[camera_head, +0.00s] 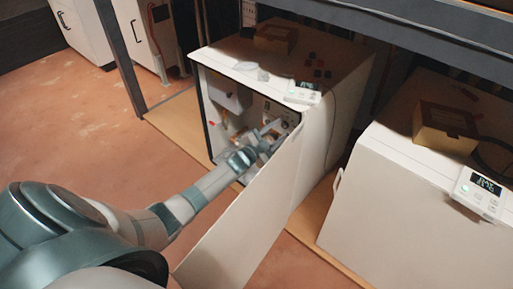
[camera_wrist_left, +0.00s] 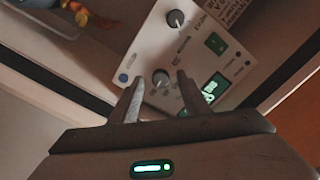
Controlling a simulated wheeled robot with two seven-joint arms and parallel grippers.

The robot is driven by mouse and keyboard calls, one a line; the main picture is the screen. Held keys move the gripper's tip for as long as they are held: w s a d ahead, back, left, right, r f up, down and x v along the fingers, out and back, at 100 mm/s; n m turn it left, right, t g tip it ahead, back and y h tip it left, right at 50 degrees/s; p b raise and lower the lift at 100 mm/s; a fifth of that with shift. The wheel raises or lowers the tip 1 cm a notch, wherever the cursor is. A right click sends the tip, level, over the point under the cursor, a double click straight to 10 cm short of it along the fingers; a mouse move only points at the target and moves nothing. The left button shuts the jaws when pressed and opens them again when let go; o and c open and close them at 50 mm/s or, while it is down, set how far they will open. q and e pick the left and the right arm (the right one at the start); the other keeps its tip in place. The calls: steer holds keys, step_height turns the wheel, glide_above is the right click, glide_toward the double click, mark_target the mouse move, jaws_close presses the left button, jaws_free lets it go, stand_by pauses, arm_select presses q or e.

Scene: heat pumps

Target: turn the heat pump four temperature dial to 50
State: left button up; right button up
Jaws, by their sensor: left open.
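My left gripper (camera_head: 264,138) reaches through the open front of a white heat pump cabinet (camera_head: 340,101) in the head view. In the left wrist view its two fingers (camera_wrist_left: 156,88) are open and point at a white control panel (camera_wrist_left: 196,58). A lower dark dial (camera_wrist_left: 160,78) lies between and just beyond the fingertips; I cannot tell if they touch it. A second dial (camera_wrist_left: 176,18) sits higher on the panel. A green-lit display (camera_wrist_left: 215,88) is at the panel's lower right, its digits unreadable. My right gripper is not in view.
The cabinet's open door (camera_head: 240,221) hangs toward me, close to my left arm. A second white unit (camera_head: 400,190) stands at right with a box (camera_head: 445,128) and a controller (camera_head: 479,194) on it. Dark shelf posts (camera_head: 121,60) stand at left. Floor at left is clear.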

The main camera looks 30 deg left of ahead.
arm_select(q)
steer(key=s+a, duration=0.2)
steer(key=s, duration=1.4)
steer(key=shift+s+a+p, duration=0.15)
steer(key=shift+p, duration=0.15)
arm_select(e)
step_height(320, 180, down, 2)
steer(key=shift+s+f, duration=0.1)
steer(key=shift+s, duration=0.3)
